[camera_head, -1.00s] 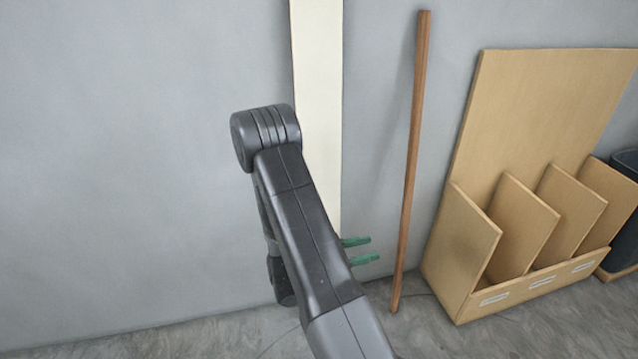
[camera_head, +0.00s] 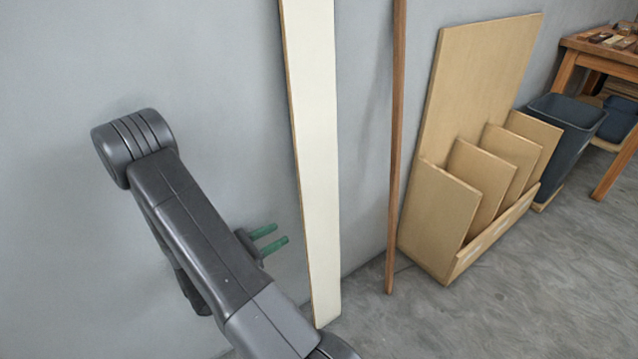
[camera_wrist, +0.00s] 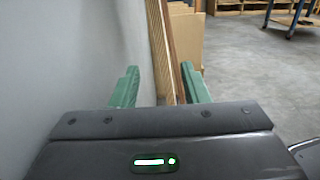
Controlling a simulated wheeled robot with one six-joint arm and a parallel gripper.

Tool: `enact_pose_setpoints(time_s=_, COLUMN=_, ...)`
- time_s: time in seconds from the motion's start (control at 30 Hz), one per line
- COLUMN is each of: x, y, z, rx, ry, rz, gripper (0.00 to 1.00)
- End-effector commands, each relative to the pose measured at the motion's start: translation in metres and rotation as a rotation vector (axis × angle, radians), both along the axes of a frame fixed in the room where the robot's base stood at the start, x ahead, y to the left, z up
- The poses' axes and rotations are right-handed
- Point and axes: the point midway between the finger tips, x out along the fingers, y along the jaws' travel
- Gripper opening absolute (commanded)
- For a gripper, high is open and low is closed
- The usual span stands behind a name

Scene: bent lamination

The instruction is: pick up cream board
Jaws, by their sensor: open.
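The cream board (camera_head: 314,150) is a tall, narrow plank leaning upright against the grey wall, its lower end on the floor in the head view. My gripper (camera_head: 281,234) is open and empty, with two green fingers pointing right toward the board's left edge, a short gap away. In the wrist view the open fingers of my gripper (camera_wrist: 159,84) stand either side of a light striped upright edge (camera_wrist: 158,50), which seems to be the board's side, ahead of them. I cannot tell the exact distance.
A thin brown strip (camera_head: 396,150) leans on the wall right of the board. Farther right stand a plywood rack (camera_head: 425,225) with panels, a dark bin (camera_head: 570,125) and a wooden bench (camera_head: 605,55).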

Motion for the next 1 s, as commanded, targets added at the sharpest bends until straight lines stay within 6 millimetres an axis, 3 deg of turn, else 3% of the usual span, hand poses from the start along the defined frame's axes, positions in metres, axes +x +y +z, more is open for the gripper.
enact_pose_setpoints(time_s=0.5, x=0.04, y=-0.058, z=-0.002, rx=0.001, ry=0.0, rz=-0.004, gripper=0.41)
enact_pose_setpoints(time_s=0.83, x=0.051, y=-0.072, z=-0.003, rx=0.0, ry=0.0, rz=-0.002, gripper=0.41)
enact_pose_setpoints(time_s=1.0, x=0.061, y=-0.089, z=-0.009, rx=0.001, ry=-0.001, rz=-0.005, gripper=0.41)
